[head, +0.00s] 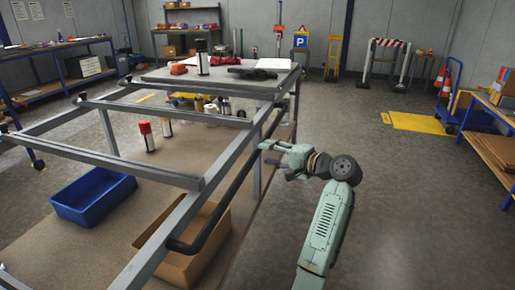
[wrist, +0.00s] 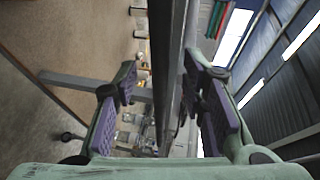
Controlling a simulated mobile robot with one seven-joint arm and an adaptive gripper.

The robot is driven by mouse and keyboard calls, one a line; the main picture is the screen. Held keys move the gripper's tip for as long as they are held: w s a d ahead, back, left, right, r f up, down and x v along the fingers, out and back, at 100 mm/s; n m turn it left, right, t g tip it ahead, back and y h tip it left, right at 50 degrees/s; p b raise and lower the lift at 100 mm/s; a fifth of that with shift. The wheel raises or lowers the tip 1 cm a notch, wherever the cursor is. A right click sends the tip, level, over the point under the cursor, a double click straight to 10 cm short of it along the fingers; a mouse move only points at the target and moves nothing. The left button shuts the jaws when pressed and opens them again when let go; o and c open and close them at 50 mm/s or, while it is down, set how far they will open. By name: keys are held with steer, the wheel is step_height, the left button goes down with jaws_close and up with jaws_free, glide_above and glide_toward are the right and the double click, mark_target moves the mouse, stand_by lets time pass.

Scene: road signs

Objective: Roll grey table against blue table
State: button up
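The grey table (head: 118,164) is a large grey metal frame with a brown lower shelf, filling the left and middle of the head view. A black handle bar (head: 222,206) runs along its right side. My gripper (head: 266,154) is at that side, beside the frame and bar. A workbench with blue legs (head: 65,78), likely the blue table, stands at the back left, apart from the grey table.
A blue bin (head: 92,196) and a cardboard box (head: 185,262) sit on the lower shelf, with several spray cans. A bench with blue legs and cardboard (head: 490,150) stands at the right. A yellow floor plate (head: 415,123) lies behind. Floor right of the grey table is clear.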

mark_target(258, 150)
steer(key=p+x, duration=0.1)
steer(key=x, duration=0.4)
steer(key=shift+w+a, duration=0.1)
steer(key=shift+c, duration=0.6)
jaws_close()
